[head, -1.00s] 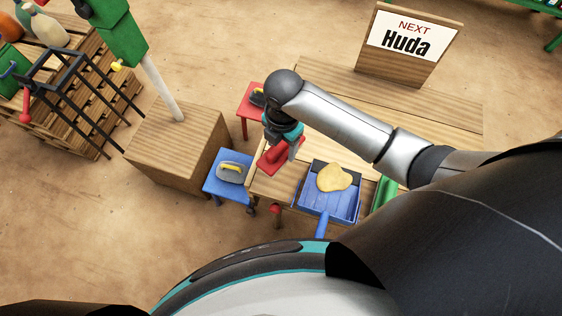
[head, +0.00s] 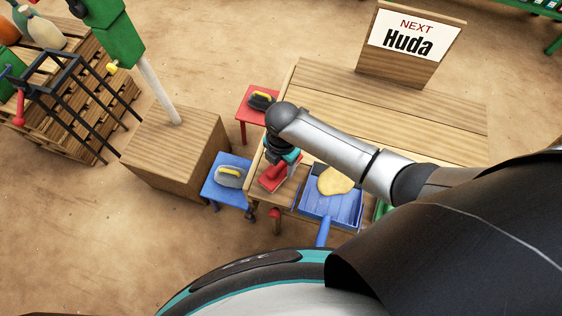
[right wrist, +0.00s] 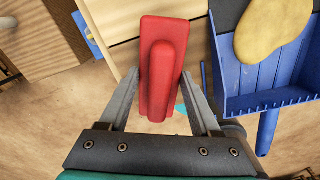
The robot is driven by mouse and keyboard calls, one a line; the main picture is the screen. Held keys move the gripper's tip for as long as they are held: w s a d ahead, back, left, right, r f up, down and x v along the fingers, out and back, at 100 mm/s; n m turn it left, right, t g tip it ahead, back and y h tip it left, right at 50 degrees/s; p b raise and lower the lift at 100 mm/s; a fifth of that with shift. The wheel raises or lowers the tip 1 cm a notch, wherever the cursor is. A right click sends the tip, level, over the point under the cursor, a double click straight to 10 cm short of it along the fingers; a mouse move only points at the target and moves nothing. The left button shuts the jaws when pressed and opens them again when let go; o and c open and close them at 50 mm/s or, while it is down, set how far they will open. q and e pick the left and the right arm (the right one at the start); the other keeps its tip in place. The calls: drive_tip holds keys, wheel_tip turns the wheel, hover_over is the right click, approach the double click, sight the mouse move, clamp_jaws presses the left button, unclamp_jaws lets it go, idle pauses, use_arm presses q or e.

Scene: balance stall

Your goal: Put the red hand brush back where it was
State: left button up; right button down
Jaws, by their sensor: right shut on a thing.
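The red hand brush (head: 275,178) is over the near left corner of the wooden table (head: 390,112) in the head view. My right gripper (head: 288,164) is on the brush, with the forearm reaching in from the right. In the right wrist view, the red brush (right wrist: 160,65) is between the two fingers of my right gripper (right wrist: 162,92), which is shut on it. I cannot tell whether the brush touches the tabletop. My left gripper is not in view.
A blue dustpan (head: 347,208) with a yellow lump (head: 336,180) lies right of the brush. Blue (head: 213,190) and red (head: 244,112) stools, each bearing a grey, yellow-handled item, stand left. A wooden block with a post (head: 165,150) is farther left; a "Huda" sign (head: 414,38) stands behind.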

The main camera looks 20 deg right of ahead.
drive_tip(key=shift+c, duration=0.5)
unclamp_jaws()
drive_tip(key=shift+f, duration=0.1)
wheel_tip(320, 180, up, 12)
drive_tip(key=p, duration=0.3)
drive_tip(key=shift+r+p, duration=0.2)
drive_tip(key=shift+p, duration=0.1)
drive_tip(key=shift+d, duration=0.1)
